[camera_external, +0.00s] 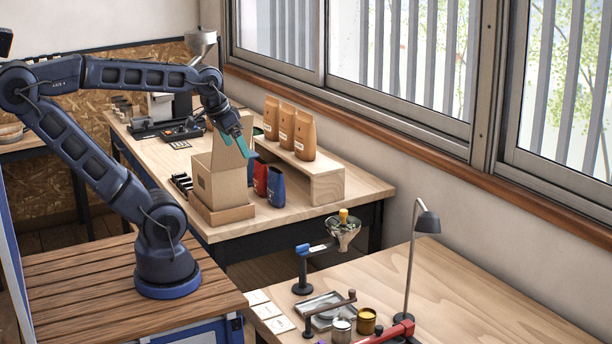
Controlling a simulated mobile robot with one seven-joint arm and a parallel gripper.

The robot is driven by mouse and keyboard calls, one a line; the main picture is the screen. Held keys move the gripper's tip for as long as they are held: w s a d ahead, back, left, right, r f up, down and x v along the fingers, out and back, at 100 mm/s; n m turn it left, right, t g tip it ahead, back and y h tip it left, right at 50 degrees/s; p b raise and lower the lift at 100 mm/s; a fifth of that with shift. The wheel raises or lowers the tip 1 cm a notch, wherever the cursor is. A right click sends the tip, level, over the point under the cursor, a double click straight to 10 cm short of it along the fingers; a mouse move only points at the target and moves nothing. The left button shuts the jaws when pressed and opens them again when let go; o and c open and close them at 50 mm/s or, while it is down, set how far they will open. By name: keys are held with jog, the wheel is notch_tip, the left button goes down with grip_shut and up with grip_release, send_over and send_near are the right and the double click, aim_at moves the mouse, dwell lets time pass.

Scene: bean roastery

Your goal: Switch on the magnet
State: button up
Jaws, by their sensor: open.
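My gripper (236,144) has teal fingers and is open, with nothing seen between them. It hangs above the back table, close to the upright flap of an open cardboard box (218,184). No part is plainly recognisable as the magnet or its switch. On the front table, a dark stand (303,278) carries a blue lever-like part (314,249). A clear funnel (343,234) with a yellow piece (343,215) on top is beside it. My gripper is well away from both. Whether anything is switched on cannot be told.
Blue and red bags (268,183) stand right of the box, and tan bags (289,128) stand on a wooden riser (328,184). A lamp (427,222), a metal tray (327,304), tins (366,320) and a red tool (392,334) crowd the front table. Its right part is clear.

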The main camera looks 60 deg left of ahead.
jog(key=c, duration=1.3)
jog(key=shift+w+d, duration=0.25)
jog(key=shift+w, duration=0.05)
jog(key=c, duration=0.8)
jog(key=w+d+f+m, duration=0.1)
jog(key=w+d, duration=0.1)
jog(key=d, duration=0.1)
jog(key=w+d+f+m, duration=0.2)
jog(key=w+d, duration=0.1)
jog(key=w+d+f+m+g, duration=0.1)
jog(key=w+d+m, duration=0.1)
jog(key=w+d, duration=0.1)
jog(key=shift+d+f, duration=0.2)
jog(key=shift+d, duration=0.3)
grip_shut()
jog(key=d+f+m+g, duration=0.1)
jog(key=d+f+m, duration=0.5)
jog(key=d, duration=0.6)
jog(key=d+f+m, duration=0.3)
jog(key=d+f, duration=0.5)
jog(key=d, duration=0.4)
jog(key=s+d+f+m, duration=0.4)
jog(key=s+d+f, duration=0.3)
jog(key=d, duration=0.3)
jog(key=shift+s+d+f+g, duration=0.2)
jog(key=shift+f+g, duration=0.1)
jog(key=shift+f, duration=0.4)
